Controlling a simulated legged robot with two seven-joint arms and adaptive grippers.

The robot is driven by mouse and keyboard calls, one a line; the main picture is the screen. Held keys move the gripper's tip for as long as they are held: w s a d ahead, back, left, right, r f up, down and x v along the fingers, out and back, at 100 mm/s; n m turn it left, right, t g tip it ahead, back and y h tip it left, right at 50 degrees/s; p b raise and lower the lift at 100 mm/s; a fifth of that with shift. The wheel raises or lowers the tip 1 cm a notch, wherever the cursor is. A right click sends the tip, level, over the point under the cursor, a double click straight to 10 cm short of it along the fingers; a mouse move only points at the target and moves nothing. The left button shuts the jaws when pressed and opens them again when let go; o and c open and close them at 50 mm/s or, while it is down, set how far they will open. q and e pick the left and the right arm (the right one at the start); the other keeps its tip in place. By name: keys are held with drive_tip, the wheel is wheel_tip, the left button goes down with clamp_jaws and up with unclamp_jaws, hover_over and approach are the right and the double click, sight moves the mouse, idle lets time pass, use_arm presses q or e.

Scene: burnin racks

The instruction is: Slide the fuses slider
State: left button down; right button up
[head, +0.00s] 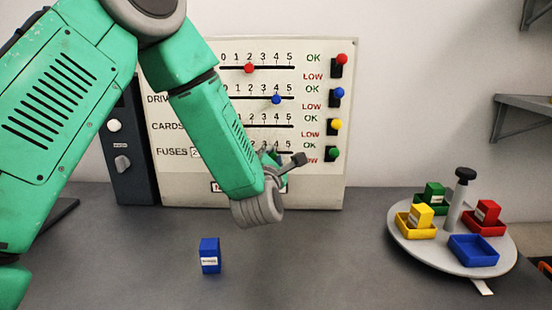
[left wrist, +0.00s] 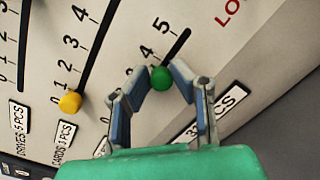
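The fuses slider is the lowest row of the white panel (head: 325,185). Its green knob (left wrist: 160,78) shows in the left wrist view on a dark slot, near the number 4; its exact mark is hard to tell. In the head view my left gripper (head: 284,160) is at the fuses row and hides the knob and part of the scale. My right gripper is not in view.
Above are red (head: 249,68), blue (head: 276,99) and yellow (left wrist: 70,102) slider knobs; coloured switches line the panel's right side. A blue block (head: 210,255) stands on the table. A round carousel (head: 405,244) with coloured trays is at right.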

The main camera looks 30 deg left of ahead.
use_arm(q)
drive_tip(key=shift+s+a+f+g+b, duration=0.15)
drive_tip(key=shift+s+a+f+b, duration=0.15)
drive_tip(key=shift+s+a, duration=0.25)
drive_tip(key=shift+s+a+f+g+b, duration=0.15)
drive_tip(key=shift+s+a+f+b, duration=0.15)
drive_tip(key=shift+a, duration=0.35)
drive_tip(key=c, duration=1.5)
unclamp_jaws()
drive_tip(key=shift+a, duration=0.15)
drive_tip(key=shift+o, duration=0.5)
drive_tip(key=shift+w+f, duration=0.1)
drive_tip(key=shift+w, duration=0.25)
drive_tip(key=v, duration=1.2)
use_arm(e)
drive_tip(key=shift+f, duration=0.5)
use_arm(q)
drive_tip(key=shift+w+f, duration=0.1)
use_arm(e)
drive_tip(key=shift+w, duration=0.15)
